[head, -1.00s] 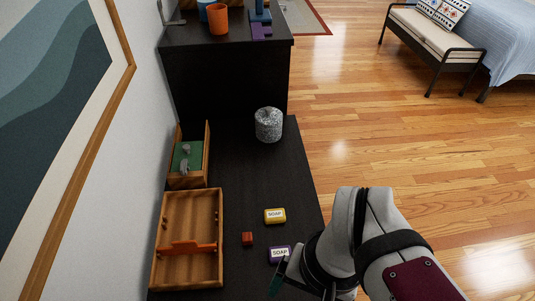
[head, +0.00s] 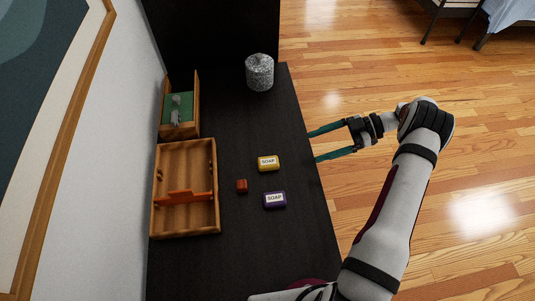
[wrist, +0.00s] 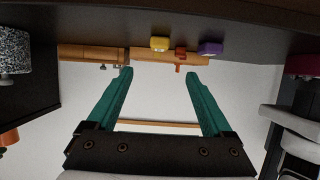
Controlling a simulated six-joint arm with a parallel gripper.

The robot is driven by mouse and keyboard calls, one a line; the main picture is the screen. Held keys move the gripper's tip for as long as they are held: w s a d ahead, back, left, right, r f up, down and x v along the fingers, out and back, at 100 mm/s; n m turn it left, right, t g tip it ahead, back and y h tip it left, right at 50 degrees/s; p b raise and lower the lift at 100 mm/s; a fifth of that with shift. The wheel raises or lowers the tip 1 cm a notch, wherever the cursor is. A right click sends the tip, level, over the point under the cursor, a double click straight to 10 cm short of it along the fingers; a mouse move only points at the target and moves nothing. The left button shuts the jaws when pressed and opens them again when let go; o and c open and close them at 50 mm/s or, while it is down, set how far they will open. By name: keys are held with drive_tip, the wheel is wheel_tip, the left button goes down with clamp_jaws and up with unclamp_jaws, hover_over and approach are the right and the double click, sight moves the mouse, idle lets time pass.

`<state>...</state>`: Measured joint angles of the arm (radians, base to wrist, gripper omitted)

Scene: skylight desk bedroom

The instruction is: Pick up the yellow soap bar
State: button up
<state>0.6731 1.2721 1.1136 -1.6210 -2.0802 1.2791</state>
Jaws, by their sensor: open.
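The yellow soap bar (head: 268,163) lies flat on the dark desk, with a white SOAP label on top. It also shows in the wrist view (wrist: 160,44), beyond and between my fingertips. My gripper (head: 314,146) is open and empty at the desk's right edge, to the right of the yellow soap and apart from it. In the wrist view my gripper's two teal fingers (wrist: 158,72) are spread wide with nothing between them. A purple soap bar (head: 274,200) lies just in front of the yellow one.
A small red-brown cube (head: 242,186) sits left of the soaps. A wooden tray with an orange divider (head: 216,226) and a green-lined wooden box (head: 195,88) stand along the wall. A speckled grey canister (head: 260,72) stands at the back. The desk between canister and soaps is clear.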

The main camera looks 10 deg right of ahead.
sight(270, 161)
drive_tip(key=x, duration=1.5)
drive_tip(key=shift+a+r, duration=0.1)
clamp_jaws()
